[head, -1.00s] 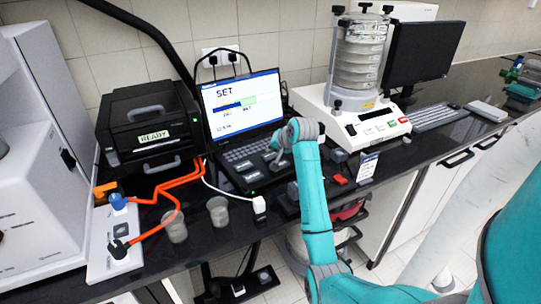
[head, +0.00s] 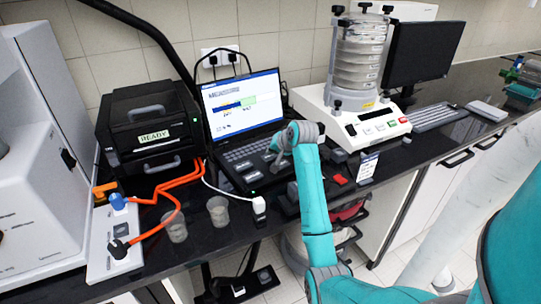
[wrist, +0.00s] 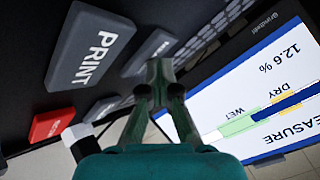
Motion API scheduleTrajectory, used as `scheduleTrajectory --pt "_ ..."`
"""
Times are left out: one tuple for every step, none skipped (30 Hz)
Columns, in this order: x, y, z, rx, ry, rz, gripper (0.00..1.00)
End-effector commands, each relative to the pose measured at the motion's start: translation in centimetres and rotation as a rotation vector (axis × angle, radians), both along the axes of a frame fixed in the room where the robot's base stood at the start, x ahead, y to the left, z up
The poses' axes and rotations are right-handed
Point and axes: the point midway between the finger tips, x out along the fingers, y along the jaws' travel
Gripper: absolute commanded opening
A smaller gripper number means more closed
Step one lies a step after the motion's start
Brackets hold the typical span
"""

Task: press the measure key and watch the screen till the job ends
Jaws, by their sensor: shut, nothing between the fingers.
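The laptop-like device has a lit screen (head: 243,103) headed MEASURE, with a blue bar and a green zone. In the wrist view the screen (wrist: 275,100) stands turned and reads 12.6 %, DRY and WET, with EASURE visible of its heading. My gripper (head: 277,168) is shut and empty over the key panel in front of the screen. In the wrist view my gripper (wrist: 162,68) covers part of a grey key (wrist: 148,52) whose label I cannot read. Whether the fingertips touch that key I cannot tell. A grey PRINT key (wrist: 88,48) lies beside it.
A red key (wrist: 50,124) lies near the PRINT key. A black printer (head: 150,125) marked READY stands left of the screen. Two beakers, one of them here (head: 218,211), stand near the counter's front edge. A sieve shaker (head: 355,90) stands to the right.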

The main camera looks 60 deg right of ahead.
Motion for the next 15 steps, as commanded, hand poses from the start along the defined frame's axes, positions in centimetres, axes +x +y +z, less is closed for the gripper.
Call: scheduleTrajectory --pt "0.0 0.0 0.0 0.001 0.001 0.000 0.00" --pt "0.0 0.0 0.0 0.001 0.001 0.000 0.00" --pt "0.0 0.0 0.0 0.001 0.001 0.000 0.00" --pt "0.0 0.0 0.0 0.001 0.001 0.000 0.00" --pt "0.0 0.0 0.0 0.001 0.001 0.000 0.00" --pt "0.0 0.0 0.0 0.001 0.000 0.001 0.00" --pt "0.0 0.0 0.1 0.001 0.000 0.001 0.00" --pt "0.0 0.0 0.2 0.001 0.000 0.001 0.00" --pt "0.0 0.0 0.3 0.000 0.000 0.000 0.00" --pt "0.0 0.0 0.5 0.000 0.000 0.000 0.00" --pt "0.0 0.0 0.6 0.000 0.000 0.000 0.00" --pt "0.0 0.0 0.8 0.000 0.000 0.000 0.00" --pt "0.0 0.0 1.0 -0.001 0.000 0.001 0.00" --pt "0.0 0.0 1.2 -0.001 0.000 0.001 0.00" --pt "0.0 0.0 1.4 -0.001 0.000 0.000 0.00"
